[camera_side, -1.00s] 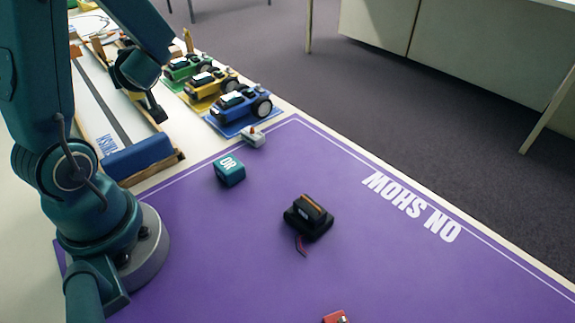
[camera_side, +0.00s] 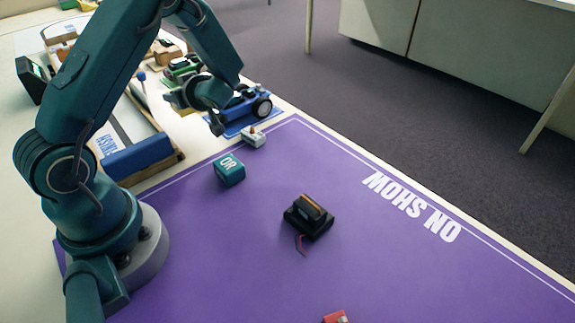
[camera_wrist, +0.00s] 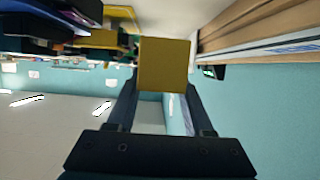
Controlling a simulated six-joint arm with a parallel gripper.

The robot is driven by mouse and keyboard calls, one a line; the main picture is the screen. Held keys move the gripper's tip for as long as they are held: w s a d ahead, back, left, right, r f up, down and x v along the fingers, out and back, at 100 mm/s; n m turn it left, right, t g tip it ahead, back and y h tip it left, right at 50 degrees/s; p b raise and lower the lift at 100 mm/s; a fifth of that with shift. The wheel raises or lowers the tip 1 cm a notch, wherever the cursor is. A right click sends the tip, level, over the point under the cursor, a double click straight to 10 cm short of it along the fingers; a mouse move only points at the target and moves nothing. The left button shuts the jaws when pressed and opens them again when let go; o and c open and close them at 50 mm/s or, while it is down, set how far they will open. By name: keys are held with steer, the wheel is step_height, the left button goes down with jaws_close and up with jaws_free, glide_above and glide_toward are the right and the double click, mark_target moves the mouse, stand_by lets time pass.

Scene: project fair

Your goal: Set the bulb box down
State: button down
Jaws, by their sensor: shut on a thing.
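My gripper (camera_side: 215,125) hangs over the near end of the row of toy cars, just beyond the purple mat's far left corner. In the wrist view, its two dark fingers (camera_wrist: 163,98) are shut on the bulb box (camera_wrist: 163,65), a plain yellow block held at the fingertips. In the side view I cannot make out the box apart from my wrist and the cars behind it. The purple mat (camera_side: 380,270) with the words ON SHOW lies in front and is flat.
On the mat are a teal OR block (camera_side: 229,170), a small white switch (camera_side: 253,137), a black battery holder (camera_side: 309,217) and a red piece (camera_side: 336,317). A blue car (camera_side: 245,108) stands behind. The mat's right half is mostly clear.

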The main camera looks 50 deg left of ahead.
steer(key=shift+w+f, duration=0.15)
steer(key=shift+f, duration=1.95)
steer(key=shift+c, duration=1.4)
jaws_free()
steer(key=shift+f, duration=0.1)
